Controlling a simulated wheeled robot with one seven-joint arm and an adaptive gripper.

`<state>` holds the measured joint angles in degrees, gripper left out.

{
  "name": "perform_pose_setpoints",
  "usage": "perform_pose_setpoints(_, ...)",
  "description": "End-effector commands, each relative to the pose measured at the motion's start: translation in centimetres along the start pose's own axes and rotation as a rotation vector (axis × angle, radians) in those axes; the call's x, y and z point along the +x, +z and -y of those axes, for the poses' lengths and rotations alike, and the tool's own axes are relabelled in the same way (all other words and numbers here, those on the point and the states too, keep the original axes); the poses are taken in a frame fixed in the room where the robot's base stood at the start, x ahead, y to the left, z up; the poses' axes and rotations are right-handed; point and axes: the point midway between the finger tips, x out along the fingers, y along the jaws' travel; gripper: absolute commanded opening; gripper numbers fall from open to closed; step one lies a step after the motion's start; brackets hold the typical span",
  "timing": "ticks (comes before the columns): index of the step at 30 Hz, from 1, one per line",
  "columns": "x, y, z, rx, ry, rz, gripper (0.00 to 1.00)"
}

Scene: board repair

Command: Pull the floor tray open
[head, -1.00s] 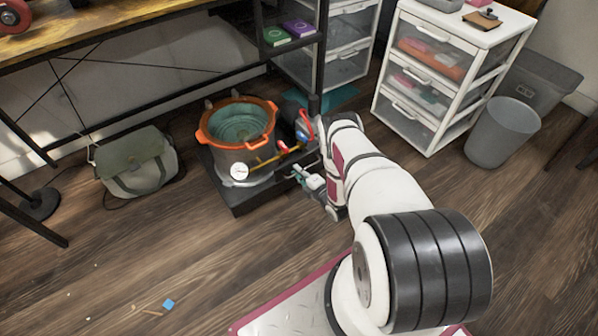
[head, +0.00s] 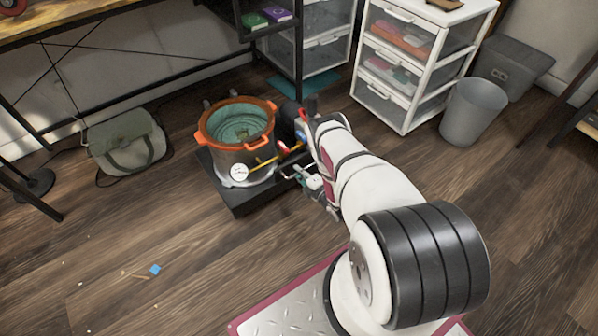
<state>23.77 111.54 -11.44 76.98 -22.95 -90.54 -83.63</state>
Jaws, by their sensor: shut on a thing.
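The floor tray (head: 240,206) is a low black platform on the wooden floor, in front of the workbench and shelf. It carries a steel pot (head: 262,178) with an orange rim and a teal inside, a white gauge (head: 239,173) at its front, and a dark motor-like part at its right. My gripper (head: 309,181) is at the tray's right front side, low near the floor, shut on what looks like the tray's handle. My own arm and wrist partly hide the handle and the fingertips.
A grey-green bag (head: 127,143) lies on the floor at left. A white drawer unit (head: 400,115) and a grey bin (head: 473,112) stand at the right back. A small blue piece (head: 155,270) and scraps lie at front left. The floor before the tray is mostly clear.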

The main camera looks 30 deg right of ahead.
Motion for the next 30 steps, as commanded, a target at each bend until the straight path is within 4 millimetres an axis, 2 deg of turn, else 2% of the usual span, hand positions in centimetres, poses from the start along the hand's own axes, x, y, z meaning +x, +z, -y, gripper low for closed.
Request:
perform_pose_setpoints(8, 0.0, -0.1, 0.1, 0.001, -0.001, -0.001, 0.00)
perform_pose_setpoints(9, 0.0, -0.1, 0.1, 0.001, -0.001, -0.001, 0.17)
perform_pose_setpoints(11, 0.0, -0.1, 0.1, 0.001, -0.001, -0.001, 0.31)
perform_pose_setpoints(23, -0.5, 0.0, 0.0, 0.000, -0.001, 0.000, 0.31)
perform_pose_setpoints(26, -1.7, 0.0, 0.1, 0.000, -0.003, 0.000, 0.31)
perform_pose_setpoints(30, -4.4, 0.0, 0.1, 0.001, -0.005, 0.000, 0.31)
